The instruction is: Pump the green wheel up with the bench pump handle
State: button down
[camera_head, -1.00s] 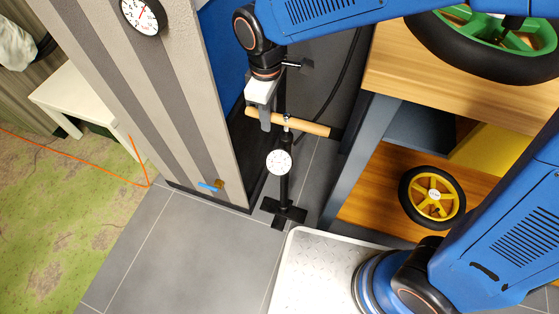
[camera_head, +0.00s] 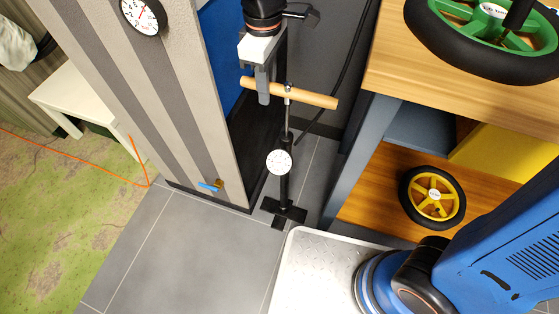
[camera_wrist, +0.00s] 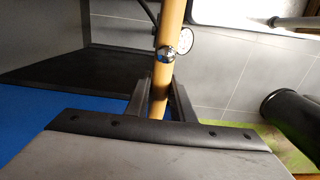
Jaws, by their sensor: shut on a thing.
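The bench pump stands upright on the floor, with a black barrel (camera_head: 285,188), a white dial and a wooden cross handle (camera_head: 312,98). My gripper (camera_head: 263,92) is shut on the left part of the handle. The wrist view shows the handle (camera_wrist: 166,80) between the two fingers (camera_wrist: 160,100). A bare length of silver rod (camera_head: 288,122) shows between handle and barrel, so the handle is raised. The green wheel (camera_head: 470,32) with a black tyre lies on the wooden bench top at the upper right, partly cut off by the frame.
A yellow wheel (camera_head: 432,197) with a black tyre sits on the lower wooden shelf. A striped grey panel (camera_head: 165,90) with a dial (camera_head: 140,16) stands left of the pump. A black hose runs behind the pump. Grey floor tiles (camera_head: 190,250) at the lower left are clear.

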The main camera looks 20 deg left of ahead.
notch_tip(320, 180, up, 25)
jog(key=shift+r, duration=0.15)
dwell(0.3)
notch_tip(320, 180, down, 36)
jog(key=shift+r, duration=0.2)
dwell(1.0)
notch_tip(320, 180, up, 36)
jog(key=shift+f, duration=0.2)
dwell(0.7)
